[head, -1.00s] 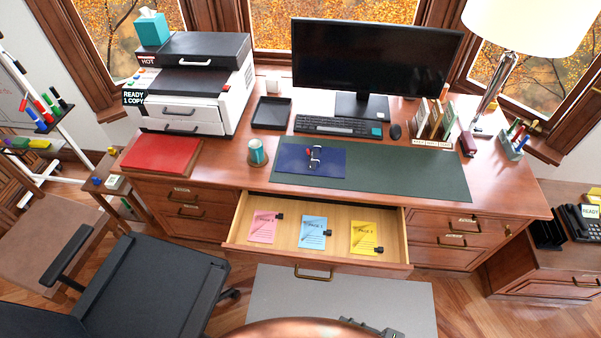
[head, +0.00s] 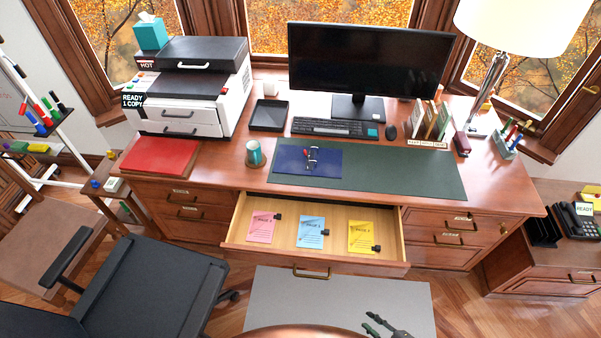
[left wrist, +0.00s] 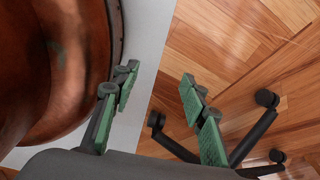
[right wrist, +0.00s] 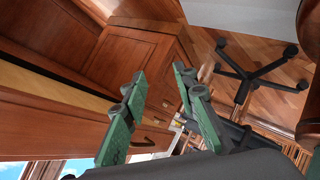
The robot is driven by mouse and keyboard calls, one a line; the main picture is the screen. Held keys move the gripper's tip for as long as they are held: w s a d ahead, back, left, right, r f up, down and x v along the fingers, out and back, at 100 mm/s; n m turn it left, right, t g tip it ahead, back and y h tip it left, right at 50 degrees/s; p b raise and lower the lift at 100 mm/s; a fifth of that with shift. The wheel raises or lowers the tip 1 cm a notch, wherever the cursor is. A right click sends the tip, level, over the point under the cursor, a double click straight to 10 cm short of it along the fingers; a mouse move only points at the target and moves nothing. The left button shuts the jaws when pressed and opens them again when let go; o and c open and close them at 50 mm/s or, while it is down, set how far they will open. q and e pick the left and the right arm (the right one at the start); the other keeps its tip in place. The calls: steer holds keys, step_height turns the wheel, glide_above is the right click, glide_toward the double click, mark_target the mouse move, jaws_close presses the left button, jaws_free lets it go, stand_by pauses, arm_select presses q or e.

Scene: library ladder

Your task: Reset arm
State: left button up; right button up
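My right gripper (head: 388,328) shows at the bottom of the head view, low in front of the desk and over the grey mat. In the right wrist view the right gripper (right wrist: 158,98) has its green-padded fingers apart with nothing between them, near the desk's wooden front. My left gripper (left wrist: 158,95) shows only in the left wrist view. Its fingers are wide apart and empty, above the wooden floor and the mat's edge. The left gripper is out of the head view.
The desk drawer (head: 285,258) is pulled out and holds pink (head: 261,227), blue (head: 311,232) and yellow (head: 362,237) sheets with black clips. A black office chair (head: 150,285) stands at left. The grey mat (head: 290,300) lies before the desk. Chair casters (left wrist: 267,98) are near my left gripper.

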steer(key=s+d+f+m+g+h, duration=0.2)
steer(key=s+d+f+m+h, duration=0.15)
steer(key=s+d+f, duration=0.4)
steer(key=s+d+f+m+g+h, duration=0.1)
steer(key=s+d+f+m+h, duration=0.3)
steer(key=f, duration=0.7)
steer(key=s+a+f+m+g, duration=0.2)
steer(key=s+f+m+g, duration=0.1)
steer(key=s, duration=0.8)
steer(key=s+a+f+m+g, duration=0.2)
steer(key=s+f+m, duration=0.3)
steer(key=s, duration=0.7)
steer(key=shift+f+g, duration=0.35)
steer(key=shift+g, duration=0.15)
steer(key=shift+a+r, duration=0.1)
stand_by(0.8)
